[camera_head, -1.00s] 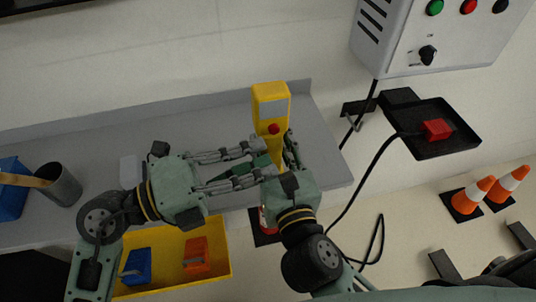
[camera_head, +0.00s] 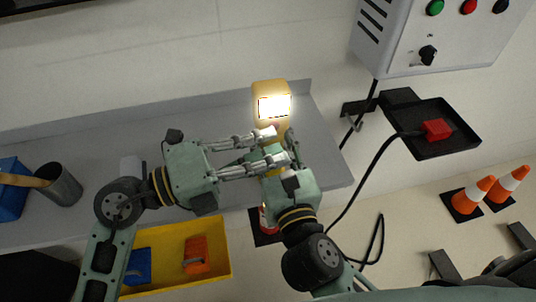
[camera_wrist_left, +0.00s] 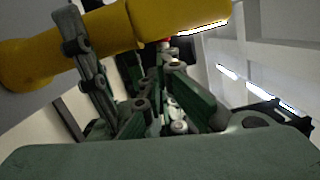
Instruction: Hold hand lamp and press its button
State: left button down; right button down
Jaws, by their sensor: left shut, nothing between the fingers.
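The yellow hand lamp (camera_head: 273,105) stands upright over the grey shelf, and its panel glows bright white. My right gripper (camera_head: 287,152) is shut around the lamp's lower body; its fingertips are partly hidden. My left gripper (camera_head: 280,145) is shut and empty, its tips at the front of the lamp just below the lit panel. In the left wrist view the lamp (camera_wrist_left: 100,35) lies across the top, with a bit of the red button (camera_wrist_left: 163,42) showing by my left fingers. Whether they touch it is hard to tell.
The grey shelf (camera_head: 90,150) carries a metal cup (camera_head: 62,187) and a blue bin (camera_head: 12,200) at left. A yellow bin (camera_head: 215,275) sits below. A control box (camera_head: 400,50), a black tray (camera_head: 455,145) with a cable, and orange cones (camera_head: 475,192) are at right.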

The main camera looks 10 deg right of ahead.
pick_arm(q)
jog(key=shift+w+a, duration=0.25)
jog(key=shift+w, duration=0.05)
pick_arm(e)
jog(key=shift+s+a, duration=0.15)
jog(key=shift+a, duration=0.05)
pick_arm(q)
jog(key=s+a, duration=0.2)
jog(key=a, duration=0.7)
jog(key=shift+s+a+f, duration=0.15)
jog(key=shift+a, duration=0.15)
pick_arm(e)
jog(key=shift+f, duration=0.1)
jog(key=shift+d, duration=0.1)
jog(key=c, duration=1.1)
grip_release()
pick_arm(q)
jog(key=shift+d, duration=0.1)
